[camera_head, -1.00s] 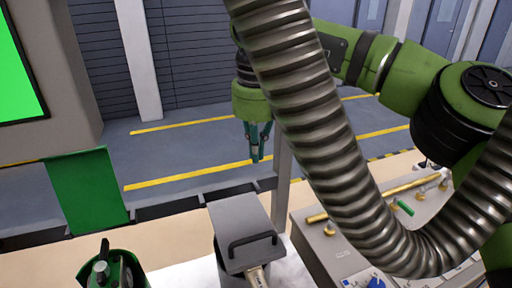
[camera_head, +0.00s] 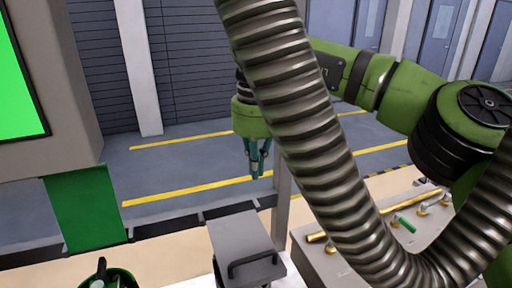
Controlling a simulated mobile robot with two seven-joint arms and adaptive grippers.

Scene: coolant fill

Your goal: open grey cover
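The grey cover (camera_head: 238,236) is a box-like lid at the bottom centre of the head view and looks closed. Its dark handle (camera_head: 256,262) is on the near side. My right gripper (camera_head: 257,172) hangs with its teal fingers pointing down, above and beyond the cover in the picture, apart from it. The fingers look close together, but I cannot tell whether they are open or shut. Nothing shows between them. A ribbed metal hose crosses in front of part of my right arm. My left gripper is not in view.
The ribbed hose (camera_head: 300,110) takes up much of the middle and right. A grey panel (camera_head: 330,265) with brass fittings stands right of the cover. A green round container (camera_head: 122,275) is at the bottom left. A green screen (camera_head: 18,85) is at the upper left.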

